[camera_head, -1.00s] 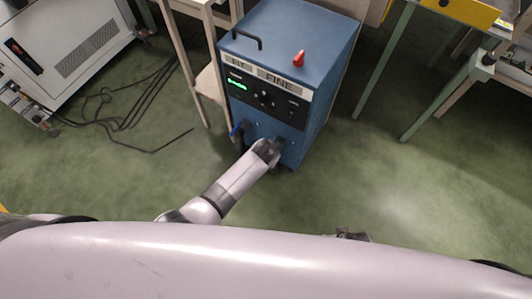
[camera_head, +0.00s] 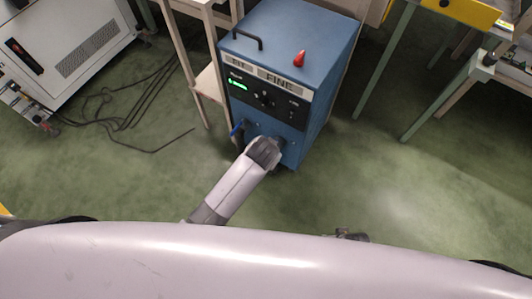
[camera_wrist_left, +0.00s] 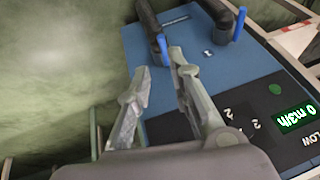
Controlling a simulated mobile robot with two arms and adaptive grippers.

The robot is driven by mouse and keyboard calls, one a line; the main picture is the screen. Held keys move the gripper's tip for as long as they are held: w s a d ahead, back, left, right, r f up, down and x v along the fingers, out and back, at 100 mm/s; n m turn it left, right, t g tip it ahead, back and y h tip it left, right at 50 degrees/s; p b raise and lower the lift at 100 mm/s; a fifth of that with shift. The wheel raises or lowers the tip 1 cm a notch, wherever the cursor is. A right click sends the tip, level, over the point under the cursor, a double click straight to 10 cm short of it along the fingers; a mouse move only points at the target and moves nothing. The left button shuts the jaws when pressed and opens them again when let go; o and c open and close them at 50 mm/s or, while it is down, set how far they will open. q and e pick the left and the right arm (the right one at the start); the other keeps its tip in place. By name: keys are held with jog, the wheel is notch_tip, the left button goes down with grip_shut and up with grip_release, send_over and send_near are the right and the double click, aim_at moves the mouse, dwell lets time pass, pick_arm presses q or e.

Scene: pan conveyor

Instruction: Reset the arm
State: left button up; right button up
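My left arm reaches from the lower edge toward the front of a blue machine (camera_head: 280,33). My left gripper (camera_wrist_left: 158,62) shows in the left wrist view with its two fingers apart and nothing between them. In the head view it is mostly hidden behind my wrist, close to the lower front panel.
The machine has a green display (camera_head: 238,85), a black top handle (camera_head: 248,39) and a red lamp (camera_head: 299,59). A wooden stand (camera_head: 209,84) is left of it. Black cables (camera_head: 125,115) lie on the floor by a white cabinet (camera_head: 75,50). Green floor (camera_head: 390,190) is clear at right.

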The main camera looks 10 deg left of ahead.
dwell(0.3)
pick_arm(q)
jog(key=s+a+f+n+g, duration=0.1)
jog(key=s+a+f, duration=0.7)
jog(key=s, duration=0.2)
jog(key=s+a+f+n+g, duration=0.2)
jog(key=s+a+f, duration=0.55)
jog(key=s, duration=0.35)
jog(key=s+a+r+g+p, duration=0.1)
jog(key=s+a+p, duration=0.2)
jog(key=s+p, duration=1.2)
jog(key=shift+s+a, duration=0.2)
jog(key=shift+s, duration=0.3)
pick_arm(e)
jog(key=s+d+r+g, duration=0.1)
jog(key=s+d, duration=0.2)
jog(key=s, duration=1.2)
jog(key=shift+s+r, duration=0.3)
jog(key=shift+r, duration=0.05)
